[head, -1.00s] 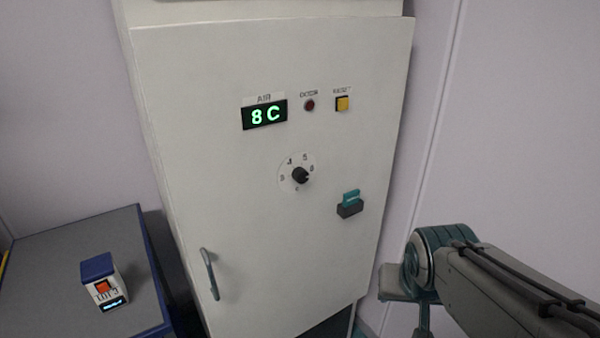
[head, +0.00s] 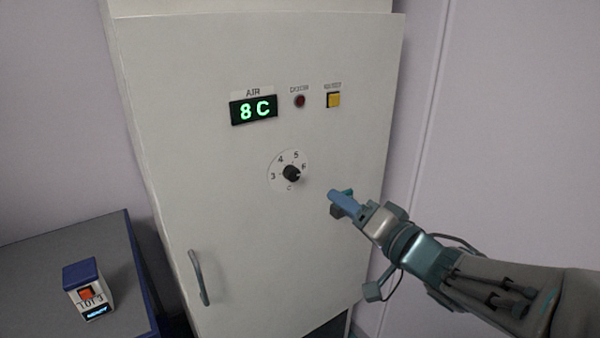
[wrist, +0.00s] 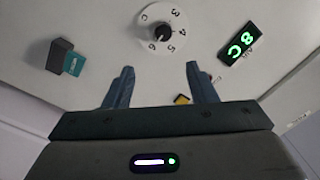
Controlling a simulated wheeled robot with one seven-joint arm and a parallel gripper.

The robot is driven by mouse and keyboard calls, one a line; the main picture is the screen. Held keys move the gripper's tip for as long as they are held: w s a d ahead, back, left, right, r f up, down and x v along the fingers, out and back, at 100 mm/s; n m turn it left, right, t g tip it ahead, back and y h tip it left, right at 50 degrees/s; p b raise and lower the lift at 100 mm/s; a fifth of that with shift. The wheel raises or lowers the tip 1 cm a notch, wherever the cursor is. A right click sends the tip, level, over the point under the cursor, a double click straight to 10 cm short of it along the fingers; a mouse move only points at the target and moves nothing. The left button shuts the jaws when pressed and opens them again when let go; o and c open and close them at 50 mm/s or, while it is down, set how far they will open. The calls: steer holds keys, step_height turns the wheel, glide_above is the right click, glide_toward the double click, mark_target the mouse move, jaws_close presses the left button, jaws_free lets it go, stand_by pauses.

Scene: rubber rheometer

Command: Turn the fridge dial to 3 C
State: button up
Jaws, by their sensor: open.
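The fridge dial (head: 291,173) is a black knob on a round white scale marked 3, 4, 5 and 6, on the fridge door (head: 250,220). Its white pointer mark appears to face the 6 side. The green display (head: 254,109) above it reads 8 C. My gripper (head: 341,198) is to the right of the dial and a little lower, apart from it. In the wrist view, the dial (wrist: 163,32) lies beyond the two blue fingers (wrist: 160,88), which are open with nothing between them.
A red lamp (head: 300,101) and a yellow button (head: 333,100) sit above the dial. A dark holder with a teal piece (wrist: 68,60) is on the door, mostly hidden by my gripper in the head view. A door handle (head: 199,277) is lower left. A small box (head: 88,288) stands on a side table (head: 60,245).

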mark_target(296, 175)
steer(key=x, duration=1.3)
steer(key=shift+w+a+r, duration=0.15)
steer(key=shift+w+a, duration=0.05)
steer(key=shift+a, duration=0.25)
steer(key=shift+c, duration=0.3)
steer(key=c, duration=0.9)
